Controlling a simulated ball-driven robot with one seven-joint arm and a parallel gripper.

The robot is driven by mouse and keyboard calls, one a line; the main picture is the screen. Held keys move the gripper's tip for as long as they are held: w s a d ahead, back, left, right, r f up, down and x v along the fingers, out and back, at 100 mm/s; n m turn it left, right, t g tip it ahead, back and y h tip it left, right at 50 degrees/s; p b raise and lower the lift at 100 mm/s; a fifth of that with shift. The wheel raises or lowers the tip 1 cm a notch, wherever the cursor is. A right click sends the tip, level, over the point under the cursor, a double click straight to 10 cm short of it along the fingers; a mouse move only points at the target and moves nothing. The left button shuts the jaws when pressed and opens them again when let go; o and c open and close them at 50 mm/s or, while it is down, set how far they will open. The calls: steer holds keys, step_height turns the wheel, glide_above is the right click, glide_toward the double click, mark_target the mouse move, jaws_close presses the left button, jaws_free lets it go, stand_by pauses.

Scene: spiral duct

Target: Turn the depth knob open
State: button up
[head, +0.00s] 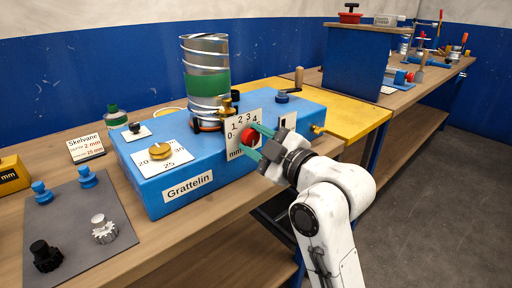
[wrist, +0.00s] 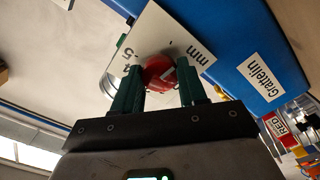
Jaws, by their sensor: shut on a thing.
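The depth knob (head: 249,137) is a red round knob on an upright white dial plate (head: 236,122) marked 0 to 4 and mm, on the front of the blue Grattelin machine (head: 208,170). My gripper (head: 253,142) reaches it from the right, with green fingers on either side of the knob. In the wrist view the red knob (wrist: 159,71) sits between the tips of the two green fingers (wrist: 158,88), and a white mark shows on its face. The gripper is shut on the knob. The fingers hide part of the knob's rim and the dial.
A spiral metal duct (head: 207,70) with a green band stands on the machine. A brass knob (head: 160,152) sits on a dial marked 20 to 30. A grey mat (head: 75,225) holds blue, black and silver parts at left. A yellow table (head: 352,112) lies behind my arm.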

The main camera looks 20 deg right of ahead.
steer(key=shift+f+n+b, duration=0.25)
steer(key=shift+n+b, duration=0.25)
steer(key=shift+n, duration=0.5)
steer(key=o, duration=1.1)
steer(key=shift+r, duration=0.15)
steer(key=shift+c, duration=0.2)
steer(key=v, duration=1)
steer(key=shift+s, duration=0.4)
steer(key=shift+d, duration=0.1)
